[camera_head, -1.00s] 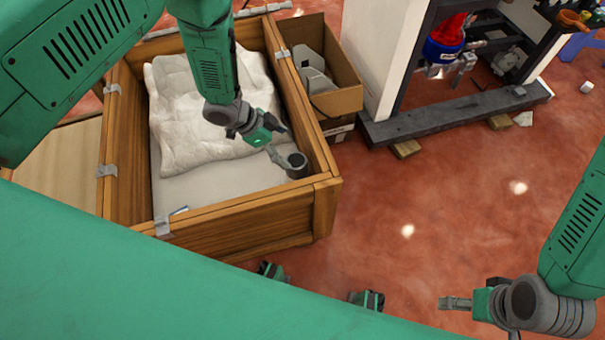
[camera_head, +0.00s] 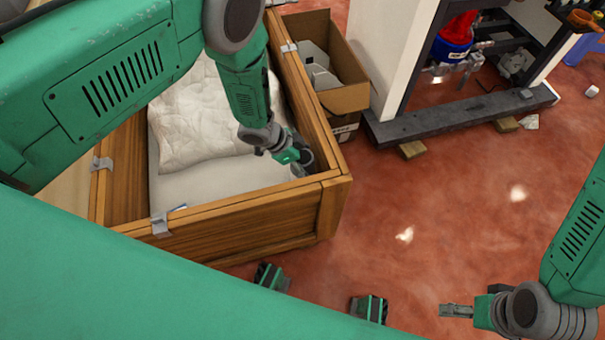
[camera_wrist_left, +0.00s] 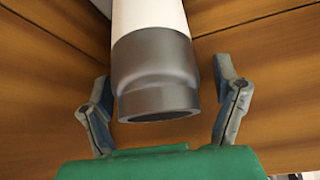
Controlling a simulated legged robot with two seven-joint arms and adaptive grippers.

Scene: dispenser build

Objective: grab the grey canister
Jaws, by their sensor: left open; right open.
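The grey canister (camera_wrist_left: 156,78) is in the left wrist view, with a darker round end facing the camera and a pale section behind it. In the head view it shows only as a dark piece (camera_head: 306,156) in the front right corner of the wooden crate (camera_head: 250,220), mostly hidden by my left gripper. My left gripper (camera_wrist_left: 161,72) is open, with one finger on each side of the canister and visible gaps between. It also shows in the head view (camera_head: 298,166). My right gripper (camera_head: 455,310) is open and empty over the floor at the lower right.
A white padded sheet (camera_head: 195,115) lies in the crate, left of my left gripper. The crate's wooden walls stand close around the canister. A cardboard box (camera_head: 345,97) with grey parts stands behind right. A white and dark frame (camera_head: 455,118) stands beyond. The red floor is mostly clear.

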